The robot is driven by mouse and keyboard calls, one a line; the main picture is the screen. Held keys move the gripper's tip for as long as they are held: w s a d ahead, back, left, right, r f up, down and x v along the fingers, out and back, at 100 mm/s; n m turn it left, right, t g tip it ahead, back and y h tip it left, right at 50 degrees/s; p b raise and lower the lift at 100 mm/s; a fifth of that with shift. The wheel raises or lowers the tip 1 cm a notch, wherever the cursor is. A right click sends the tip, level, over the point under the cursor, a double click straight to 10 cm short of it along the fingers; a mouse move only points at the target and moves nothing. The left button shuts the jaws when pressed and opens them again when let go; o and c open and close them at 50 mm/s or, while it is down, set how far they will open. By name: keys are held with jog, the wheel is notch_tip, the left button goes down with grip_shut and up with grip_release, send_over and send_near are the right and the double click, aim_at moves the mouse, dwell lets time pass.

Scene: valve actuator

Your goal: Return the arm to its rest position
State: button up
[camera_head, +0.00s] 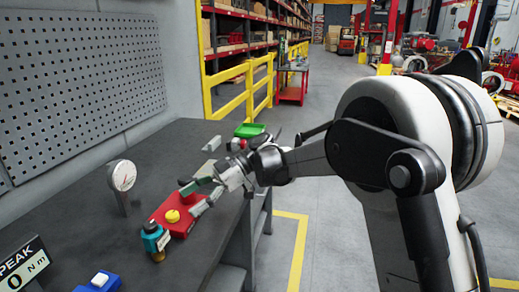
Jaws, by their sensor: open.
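My arm comes in from the right and reaches left over the front edge of the dark workbench (95,232). My gripper (194,197) is open, its fingers spread above the red block with a yellow button (172,216). The fingers partly cover the red block, and I cannot tell whether they touch it. Nothing shows between the fingers.
A round dial gauge (122,176) stands left of the red block. A green tray (249,130) lies behind my gripper. Open floor (320,110) extends beyond the bench.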

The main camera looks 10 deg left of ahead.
jog(key=s+d+r+m+t+h, duration=0.25)
jog(key=d+m+t, duration=0.35)
jog(key=d, duration=0.5)
jog(key=s+d+r+m+t+h, duration=0.1)
jog(key=s+d+r+m+t, duration=0.15)
jog(key=d+m, duration=0.7)
jog(key=s+d+f+m+t+h, duration=0.2)
jog(key=s+d+m, duration=0.1)
jog(key=d, duration=0.5)
jog(key=s+d+f+m+t+h, duration=0.2)
jog(key=s+d, duration=0.4)
jog(key=d, duration=0.3)
jog(key=s+d+f+m+t+h, duration=0.2)
jog(key=s+d+m, duration=0.3)
jog(key=d, duration=0.4)
jog(key=shift+t+h, duration=0.45)
jog(key=shift+t, duration=0.1)
